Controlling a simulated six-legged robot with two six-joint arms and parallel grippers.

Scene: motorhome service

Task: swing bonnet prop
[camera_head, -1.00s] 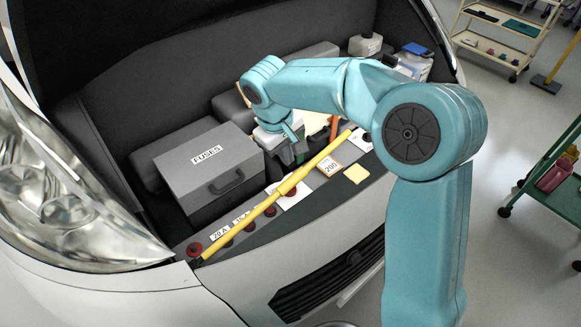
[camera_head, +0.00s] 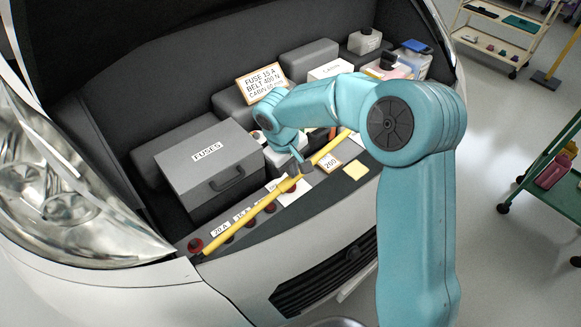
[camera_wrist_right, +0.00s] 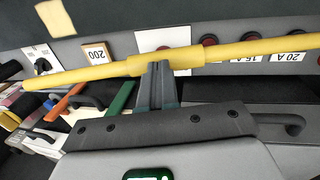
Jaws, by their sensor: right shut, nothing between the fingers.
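The bonnet prop is a yellow rod (camera_head: 245,227) with a thicker sleeve near its middle. It lies along the front edge of the engine bay, and it also crosses the right wrist view (camera_wrist_right: 230,52). My right gripper (camera_head: 301,170) is over the front of the bay, beside the rod's middle. In the right wrist view its fingers (camera_wrist_right: 157,78) are shut together with nothing between them, and their tips reach the edge of the rod's sleeve. I cannot tell whether they touch it. My left gripper is not in view.
A grey FUSES box (camera_head: 205,165) with a handle stands left of my gripper. Labelled round red parts (camera_head: 195,245) line the front ledge. Shelf carts are at the right.

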